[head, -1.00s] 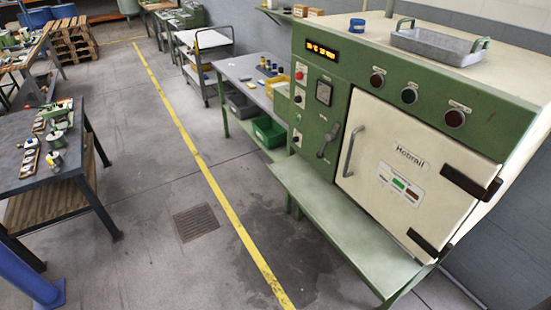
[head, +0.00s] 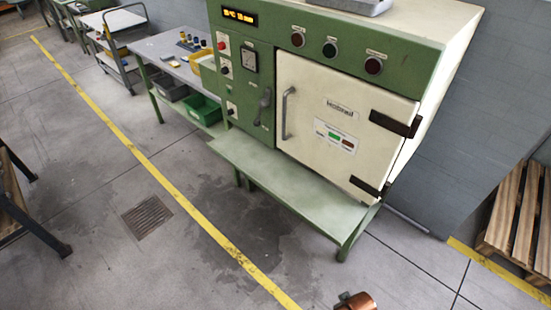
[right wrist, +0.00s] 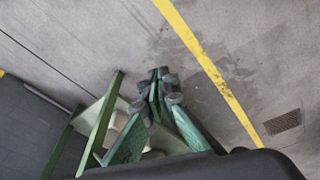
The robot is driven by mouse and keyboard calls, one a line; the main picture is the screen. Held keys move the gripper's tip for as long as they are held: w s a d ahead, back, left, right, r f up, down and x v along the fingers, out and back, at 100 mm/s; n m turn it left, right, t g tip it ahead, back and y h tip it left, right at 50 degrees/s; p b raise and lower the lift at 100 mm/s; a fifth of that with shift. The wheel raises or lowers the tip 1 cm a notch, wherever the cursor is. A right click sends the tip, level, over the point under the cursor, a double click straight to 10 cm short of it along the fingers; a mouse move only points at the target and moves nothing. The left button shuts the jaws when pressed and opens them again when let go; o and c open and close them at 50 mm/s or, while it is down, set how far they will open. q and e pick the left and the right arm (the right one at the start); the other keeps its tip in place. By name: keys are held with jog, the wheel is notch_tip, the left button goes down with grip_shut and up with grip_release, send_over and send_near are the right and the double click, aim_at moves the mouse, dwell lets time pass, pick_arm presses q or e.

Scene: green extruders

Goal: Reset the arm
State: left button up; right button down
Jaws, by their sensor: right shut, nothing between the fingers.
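My right gripper (right wrist: 163,86) shows in the right wrist view, its green fingers shut with nothing between them. It hangs above the floor, in front of a green frame and pale shelf seen behind it. In the head view the green machine (head: 265,110) stands at centre right with its cream door (head: 345,125) closed. A lit display (head: 240,16) and several round buttons sit on its upper front. My left gripper is in neither view.
A green ledge (head: 290,185) juts out below the door. A grey workbench (head: 165,48) with bins stands left of the machine. A wooden pallet (head: 520,215) lies at the right. The floor around the drain grate (head: 147,215) and yellow line (head: 190,205) is clear.

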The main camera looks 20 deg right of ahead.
jog(key=s+a+f+g, duration=0.1)
jog(key=s+f, duration=0.3)
jog(key=f, duration=0.8)
jog(key=s+f, duration=0.4)
jog(key=f, duration=0.8)
jog(key=s+f+n+g, duration=0.1)
jog(key=s+f, duration=1)
jog(key=s, duration=0.5)
jog(key=shift+s+f+y, duration=0.3)
jog(key=shift+s+f, duration=0.05)
jog(key=shift+f, duration=0.05)
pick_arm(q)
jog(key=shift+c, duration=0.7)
